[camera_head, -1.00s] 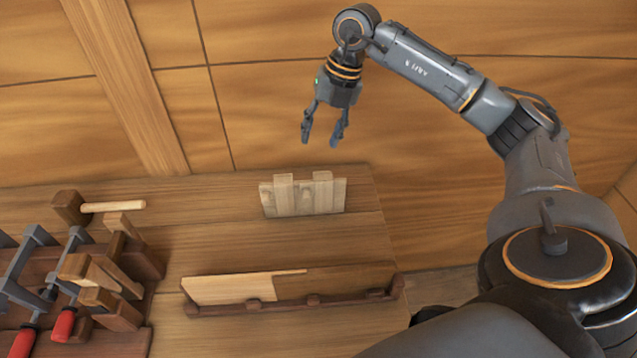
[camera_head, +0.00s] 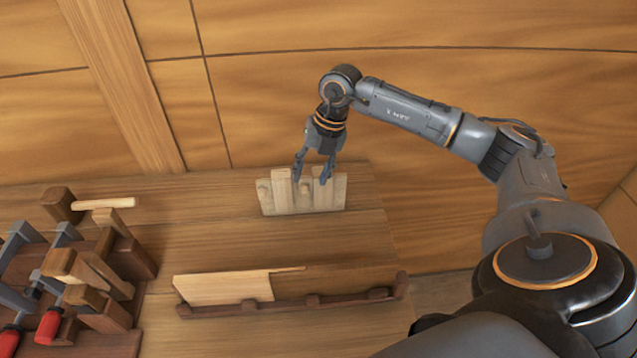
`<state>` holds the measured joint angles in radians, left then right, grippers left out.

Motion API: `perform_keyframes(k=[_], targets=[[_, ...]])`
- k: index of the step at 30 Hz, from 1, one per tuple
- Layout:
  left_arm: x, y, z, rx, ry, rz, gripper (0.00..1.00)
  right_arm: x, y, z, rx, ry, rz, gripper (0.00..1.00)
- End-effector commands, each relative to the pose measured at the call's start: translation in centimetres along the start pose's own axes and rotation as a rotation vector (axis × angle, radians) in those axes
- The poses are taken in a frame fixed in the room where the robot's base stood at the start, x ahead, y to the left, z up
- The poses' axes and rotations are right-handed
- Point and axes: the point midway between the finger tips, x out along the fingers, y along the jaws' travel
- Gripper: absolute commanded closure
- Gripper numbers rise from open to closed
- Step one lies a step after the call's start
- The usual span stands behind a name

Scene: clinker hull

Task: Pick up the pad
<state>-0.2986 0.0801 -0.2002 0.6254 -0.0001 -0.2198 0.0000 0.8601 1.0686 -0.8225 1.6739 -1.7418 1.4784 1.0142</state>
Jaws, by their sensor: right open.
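No single piece is clearly marked as the pad. A pale wooden board with upright strips (camera_head: 326,196) stands near the back edge of the bench and may hold it. My right gripper (camera_head: 311,180) is open, with its fingers pointing down at the upper part of this board. The fingertips overlap the board's top in the picture. I cannot tell whether they touch it. A small knob-like spot shows on the board between the fingers. My left gripper is not in view.
A long dark rack (camera_head: 345,299) holding a pale plank (camera_head: 222,289) lies at the front of the bench. At the left stands a dark clamp rack with wooden clamps (camera_head: 105,270) and red-handled clamps (camera_head: 50,325). Bare bench lies between the board and the long rack.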

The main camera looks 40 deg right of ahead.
Motion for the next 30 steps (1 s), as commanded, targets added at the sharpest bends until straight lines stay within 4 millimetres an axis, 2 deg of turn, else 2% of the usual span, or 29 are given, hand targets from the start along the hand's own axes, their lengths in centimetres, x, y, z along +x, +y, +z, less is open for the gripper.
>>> perform_keyframes(k=[5, 15, 23, 26, 30], targets=[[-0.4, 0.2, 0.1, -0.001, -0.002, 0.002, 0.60, 1.2, 0.0, 0.0, -0.001, 0.001, -0.001, 0.53], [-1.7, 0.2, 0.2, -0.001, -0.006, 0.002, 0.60, 5.8, 0.1, 0.0, -0.001, 0.000, 0.000, 0.53], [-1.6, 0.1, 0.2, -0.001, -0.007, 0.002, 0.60, 6.3, 0.0, 0.0, -0.001, -0.001, 0.000, 0.53], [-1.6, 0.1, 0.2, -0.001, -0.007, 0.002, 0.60, 6.3, 0.0, 0.0, -0.001, -0.001, 0.000, 0.70], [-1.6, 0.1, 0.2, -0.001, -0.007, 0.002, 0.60, 6.2, 0.0, 0.0, -0.001, -0.001, 0.000, 0.98]])
